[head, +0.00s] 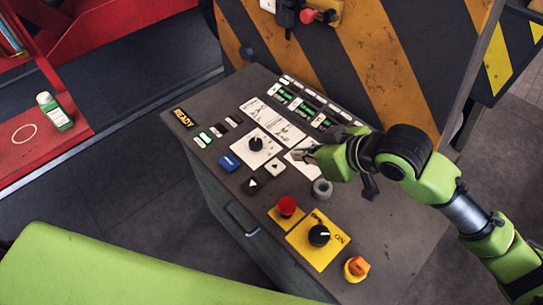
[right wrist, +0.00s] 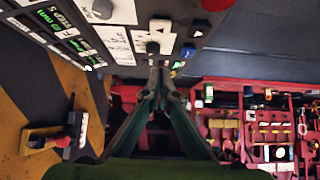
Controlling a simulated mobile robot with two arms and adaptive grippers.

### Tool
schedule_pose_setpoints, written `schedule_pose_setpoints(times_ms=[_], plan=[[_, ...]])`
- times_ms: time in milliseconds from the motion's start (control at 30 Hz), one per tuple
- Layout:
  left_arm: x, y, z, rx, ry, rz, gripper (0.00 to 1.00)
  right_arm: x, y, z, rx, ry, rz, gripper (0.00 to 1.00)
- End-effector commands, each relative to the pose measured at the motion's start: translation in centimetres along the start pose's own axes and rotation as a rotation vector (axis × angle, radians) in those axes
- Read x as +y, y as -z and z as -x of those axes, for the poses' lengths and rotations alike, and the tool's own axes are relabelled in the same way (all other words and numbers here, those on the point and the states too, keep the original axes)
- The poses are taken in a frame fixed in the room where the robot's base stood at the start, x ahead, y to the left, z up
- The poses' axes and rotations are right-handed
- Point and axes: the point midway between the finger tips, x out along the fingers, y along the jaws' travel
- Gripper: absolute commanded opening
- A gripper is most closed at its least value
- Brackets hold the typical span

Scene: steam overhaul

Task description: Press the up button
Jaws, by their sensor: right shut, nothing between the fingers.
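My right gripper (head: 305,154) is shut and empty over the panel, right of and above the up button in the head view. It appears apart from the button; the exact gap to the panel is unclear. In the right wrist view, the shut fingertips (right wrist: 160,68) meet near a black knob (right wrist: 152,48). My left gripper is not in view.
Nearby on the panel are a blue button (head: 230,162), a black knob (head: 256,144), a grey round part (head: 322,188), a red button (head: 288,206), a yellow-plated black knob (head: 319,236) and an orange knob (head: 356,268). A striped wall (head: 375,70) rises behind.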

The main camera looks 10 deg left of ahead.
Motion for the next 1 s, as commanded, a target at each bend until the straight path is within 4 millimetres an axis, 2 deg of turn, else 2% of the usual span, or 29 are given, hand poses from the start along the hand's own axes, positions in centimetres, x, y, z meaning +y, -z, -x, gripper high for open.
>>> schedule_pose_setpoints(times_ms=[367, 467, 900, 1000], plan=[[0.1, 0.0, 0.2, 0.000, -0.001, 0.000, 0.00, 0.0, 0.0, -0.6, -0.001, 0.001, -0.002, 0.00], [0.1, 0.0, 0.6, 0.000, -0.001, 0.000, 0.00, 0.0, 0.1, -1.8, -0.002, 0.002, -0.003, 0.00], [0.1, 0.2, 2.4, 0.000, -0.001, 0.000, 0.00, 0.0, 0.1, -9.9, -0.002, 0.000, -0.002, 0.00], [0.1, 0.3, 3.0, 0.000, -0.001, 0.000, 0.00, 0.0, -1.2, -11.0, -0.005, 0.000, -0.003, 0.00]])
